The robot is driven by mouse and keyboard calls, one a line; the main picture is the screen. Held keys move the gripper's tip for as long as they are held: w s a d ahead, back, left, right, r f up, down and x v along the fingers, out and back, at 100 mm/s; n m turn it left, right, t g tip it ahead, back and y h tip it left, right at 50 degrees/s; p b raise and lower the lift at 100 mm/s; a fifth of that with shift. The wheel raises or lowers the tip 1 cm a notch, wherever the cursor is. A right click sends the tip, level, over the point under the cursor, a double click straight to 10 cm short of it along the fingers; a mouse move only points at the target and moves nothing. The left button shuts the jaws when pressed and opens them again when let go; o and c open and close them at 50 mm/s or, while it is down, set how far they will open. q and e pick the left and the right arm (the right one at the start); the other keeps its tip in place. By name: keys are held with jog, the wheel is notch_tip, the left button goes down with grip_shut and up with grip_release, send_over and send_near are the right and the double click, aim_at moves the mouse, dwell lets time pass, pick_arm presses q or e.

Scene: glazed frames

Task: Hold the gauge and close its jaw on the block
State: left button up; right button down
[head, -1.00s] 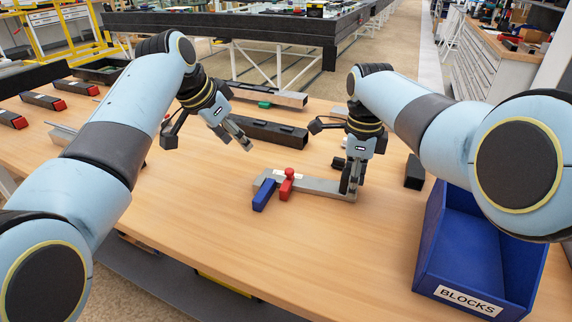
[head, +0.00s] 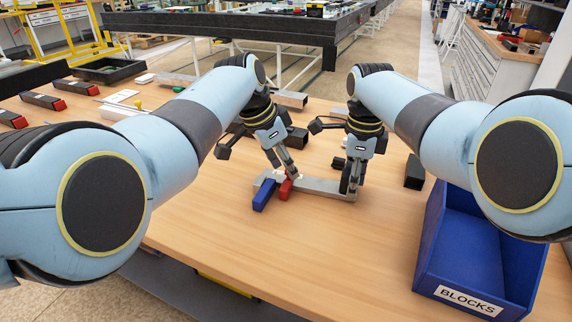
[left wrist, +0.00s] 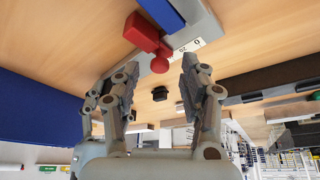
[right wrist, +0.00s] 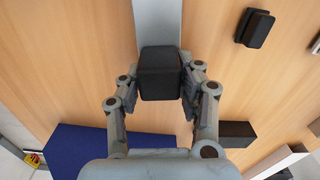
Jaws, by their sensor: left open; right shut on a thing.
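The gauge is a grey bar (head: 322,186) lying on the table, with a white scale plate (left wrist: 188,46) near its left end. Its red sliding jaw (head: 286,190) has a round red knob (left wrist: 160,65). My right gripper (head: 350,188) is shut on the gauge's black grip (right wrist: 160,74) at the bar's right end. My left gripper (head: 284,172) is open and empty, just above the red jaw, with the knob ahead of its fingers in the left wrist view.
The blue bin (head: 466,272) labelled BLOCKS stands at the right front. Dark pieces (head: 413,172) lie right of and behind the gauge. Black blocks with red ends (head: 45,101) lie at the far left. The table in front of the gauge is clear.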

pick_arm(q)
jog(key=shift+d+f, duration=0.1)
jog(key=shift+f, duration=0.35)
grip_shut()
